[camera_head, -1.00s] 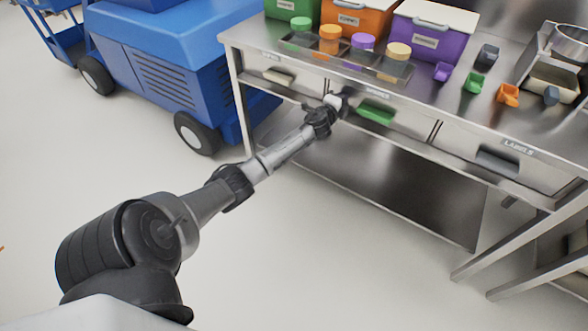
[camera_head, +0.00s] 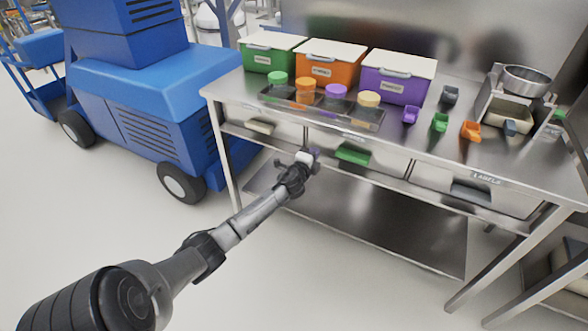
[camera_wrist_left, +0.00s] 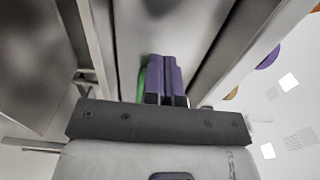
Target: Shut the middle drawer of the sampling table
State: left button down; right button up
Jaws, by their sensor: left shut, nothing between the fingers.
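The sampling table (camera_head: 480,165) is steel with a row of drawers under its top. Its middle drawer (camera_head: 392,160) has a grey front and a green handle (camera_head: 353,156). It looks nearly level with its neighbours; a small gap cannot be told. My left gripper (camera_head: 313,154) is just left of the green handle, in front of the drawer row. In the left wrist view its purple fingers (camera_wrist_left: 165,78) are together and empty, with a green strip of the handle (camera_wrist_left: 142,84) partly hidden behind them. Contact with the drawer front cannot be told. My right gripper is not in view.
Green (camera_head: 270,55), orange (camera_head: 325,65) and purple (camera_head: 395,80) bins stand on the tabletop behind a tray of coloured lidded jars (camera_head: 320,106). Small scoops lie to the right. A blue machine (camera_head: 150,90) stands left of the table. The floor in front is clear.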

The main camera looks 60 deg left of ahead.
pick_arm(q)
jog(key=p+v, duration=0.2)
jog(key=v, duration=0.6)
jog(key=shift+r+p, duration=0.15)
jog(key=shift+p, duration=0.15)
jog(key=shift+w+d, duration=0.1)
